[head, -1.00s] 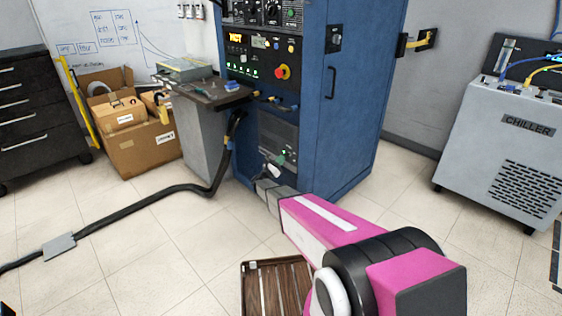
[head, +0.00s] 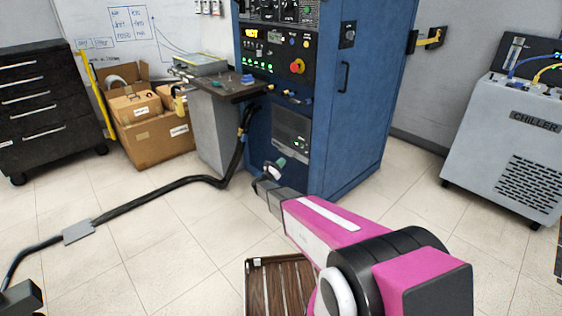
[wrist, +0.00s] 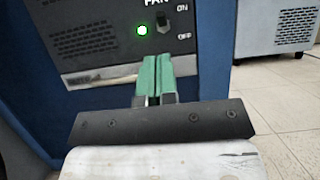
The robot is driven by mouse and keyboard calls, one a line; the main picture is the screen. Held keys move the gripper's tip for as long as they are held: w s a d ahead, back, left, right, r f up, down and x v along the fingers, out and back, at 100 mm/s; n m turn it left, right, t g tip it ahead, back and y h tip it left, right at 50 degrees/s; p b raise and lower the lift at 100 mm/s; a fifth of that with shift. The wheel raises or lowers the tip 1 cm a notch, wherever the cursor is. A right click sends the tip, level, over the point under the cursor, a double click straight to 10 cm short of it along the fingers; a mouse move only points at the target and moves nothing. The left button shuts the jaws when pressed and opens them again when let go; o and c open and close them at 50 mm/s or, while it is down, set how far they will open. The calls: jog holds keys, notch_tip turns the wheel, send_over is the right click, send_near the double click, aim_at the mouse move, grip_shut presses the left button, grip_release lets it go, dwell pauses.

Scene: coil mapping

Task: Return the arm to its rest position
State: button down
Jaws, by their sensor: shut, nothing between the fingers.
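My gripper (head: 276,166) is in front of the lower front of the blue cabinet (head: 345,110), at the end of my pink arm. In the wrist view, its green fingers (wrist: 158,82) are pressed together with nothing between them. They point at a dark panel (wrist: 98,38) with a black switch (wrist: 162,22) marked ON and OFF under the word FAN. The lower panel (head: 291,130) also shows in the head view.
A slatted wooden tray or pallet (head: 280,285) lies on the floor beside my arm. A black cable (head: 150,195) crosses the floor at left. Cardboard boxes (head: 150,130), a dark drawer unit (head: 40,110) and a grey chiller (head: 510,150) stand around.

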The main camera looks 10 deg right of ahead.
jog(key=s+a+r+n+y, duration=0.2)
jog(key=s+r+n+y, duration=0.2)
jog(key=n+y, duration=0.8)
jog(key=s+a+r+n+y, duration=0.1)
jog(key=s+r+n+y, duration=0.45)
jog(key=n, duration=1.15)
jog(key=s+d+n+g, duration=0.3)
jog(key=s+n+g, duration=0.3)
jog(key=s, duration=1)
jog(key=s+d+r+n+g+y, duration=0.1)
jog(key=s+d+n+g, duration=0.3)
jog(key=s+n+g, duration=0.3)
jog(key=s+n, duration=0.4)
jog(key=s, duration=0.5)
jog(key=shift+s+d+n+g, duration=0.15)
jog(key=shift+n+g, duration=0.15)
jog(key=shift+n, duration=0.1)
